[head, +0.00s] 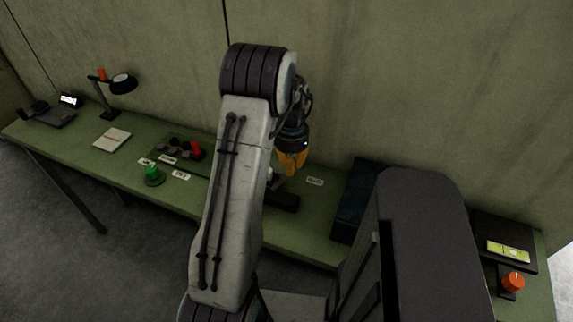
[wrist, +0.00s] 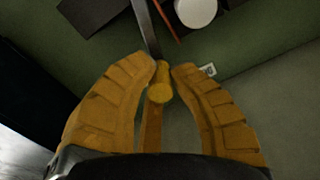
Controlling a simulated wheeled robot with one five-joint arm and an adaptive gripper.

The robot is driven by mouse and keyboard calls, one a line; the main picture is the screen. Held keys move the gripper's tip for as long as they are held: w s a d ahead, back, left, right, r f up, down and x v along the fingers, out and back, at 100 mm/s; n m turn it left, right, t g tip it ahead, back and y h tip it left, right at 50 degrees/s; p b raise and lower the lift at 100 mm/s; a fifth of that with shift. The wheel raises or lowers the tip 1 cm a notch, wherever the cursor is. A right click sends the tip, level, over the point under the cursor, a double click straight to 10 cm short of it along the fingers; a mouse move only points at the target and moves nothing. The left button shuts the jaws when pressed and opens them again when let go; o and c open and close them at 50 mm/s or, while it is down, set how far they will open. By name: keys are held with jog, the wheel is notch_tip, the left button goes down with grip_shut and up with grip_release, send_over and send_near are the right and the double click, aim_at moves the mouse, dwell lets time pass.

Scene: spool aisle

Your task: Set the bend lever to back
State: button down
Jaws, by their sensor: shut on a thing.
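In the wrist view, a grey metal lever shaft (wrist: 146,28) runs down from the top edge to a yellow round knob (wrist: 160,93) between the fingertips. I take this to be the bend lever. My gripper (wrist: 164,72) is shut on the lever near its knob end. In the head view, my gripper (head: 292,162) points down over the green bench, just right of my arm. The lever itself is hard to make out there, as my arm and fingers cover most of that area. A dark block (head: 284,199) shows below the gripper.
A green bench (head: 322,222) runs along the wall. Left of my arm are a green button (head: 153,174), a red piece (head: 196,150), a notebook (head: 112,139) and a lamp (head: 122,84). A dark blue box (head: 352,203) stands right, with an orange knob (head: 513,282) farther right.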

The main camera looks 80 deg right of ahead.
aim_at(297, 199)
jog(key=s+a+m, duration=0.1)
jog(key=m, duration=0.1)
jog(key=a+m+b, duration=0.1)
jog(key=m, duration=0.1)
jog(key=shift+s+f, duration=0.2)
jog(key=shift+s, duration=0.2)
jog(key=a+m+b, duration=0.1)
jog(key=s+a+m+b, duration=0.1)
jog(key=m, duration=0.1)
jog(key=a+m, duration=0.1)
jog(key=m, duration=0.1)
jog(key=a+m+b, duration=0.1)
jog(key=m, duration=0.1)
jog(key=shift+s+a, duration=0.15)
jog(key=shift+a, duration=0.05)
jog(key=shift+w+a+m+b, duration=0.1)
jog(key=shift+a+m+b, duration=0.2)
jog(key=shift+a+m, duration=0.35)
jog(key=shift+w+a+m+b, duration=0.1)
jog(key=shift+a+m+b, duration=0.25)
jog(key=shift+m, duration=0.6)
jog(key=c, duration=1.1)
grip_release()
jog(key=shift+r, duration=0.1)
